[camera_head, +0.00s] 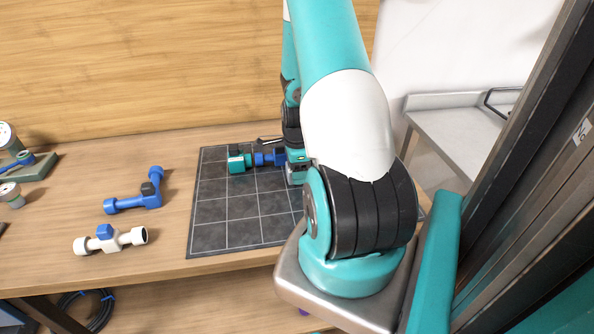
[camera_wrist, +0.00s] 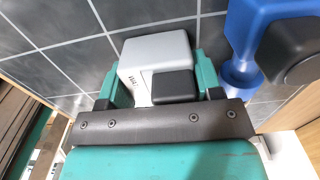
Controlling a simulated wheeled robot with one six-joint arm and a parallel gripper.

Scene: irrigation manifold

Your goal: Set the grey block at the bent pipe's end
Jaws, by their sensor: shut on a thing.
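The grey block (camera_wrist: 152,50) is light grey with a smaller dark grey part, and sits between the teal fingers of my gripper (camera_wrist: 158,76). My gripper is shut on it, low over the dark tiled mat. In the head view my gripper (camera_head: 296,166) is at the mat's far part, largely hidden by my arm, and I cannot make out the block there. A blue pipe piece (camera_wrist: 243,38) with a dark part lies just right of the block in the wrist view, apart from it. In the head view a blue piece (camera_head: 267,159) lies beside my gripper, next to a teal fitting (camera_head: 238,163).
The gridded mat (camera_head: 225,208) lies on a wooden table. Left of it are a blue L-shaped pipe (camera_head: 130,204) with a dark part and a white pipe fitting (camera_head: 111,242) with a blue cap. Gauge-like parts stand at the far left. The mat's front left is clear.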

